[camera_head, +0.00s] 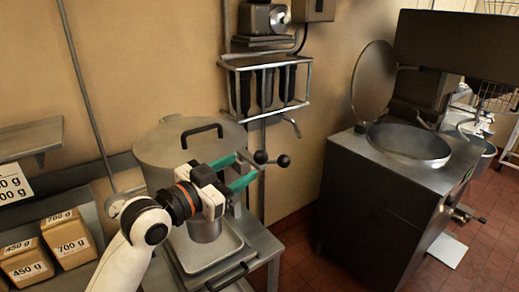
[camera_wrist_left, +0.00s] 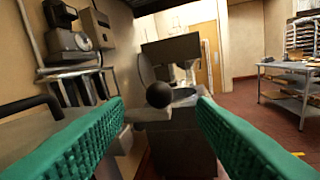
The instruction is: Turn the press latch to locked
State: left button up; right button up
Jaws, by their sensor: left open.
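The press latch shows as a lever with dark ball ends (camera_head: 283,160) beside the large lidded steel pot (camera_head: 170,150). In the left wrist view a dark ball knob (camera_wrist_left: 159,94) on a pale arm sits between the fingers, beyond their tips. My left gripper (camera_head: 251,170), with green fingers, is open and points at the lever from the left. Its fingers (camera_wrist_left: 160,112) are spread wide and hold nothing. I cannot tell whether they touch the lever. Part of the lever is hidden behind the gripper. My right gripper is not in view.
A wall rack (camera_head: 268,62) with dark tools hangs above the lever. A dark cabinet machine (camera_head: 370,205) with a raised round lid stands to the right. Boxes labelled 450 g and 700 g (camera_head: 68,238) sit at the left. A metal tray (camera_head: 212,262) lies below the gripper.

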aim_at(256, 158)
pick_arm(q)
jog(key=p+x, duration=0.1)
jog(key=x, duration=0.5)
jog(key=shift+w+d+p, duration=0.25)
jog(key=shift+p, duration=0.1)
jog(key=shift+w+d, duration=0.45)
jog(key=shift+c, duration=0.5)
grip_shut()
jog(key=shift+a+f, duration=0.1)
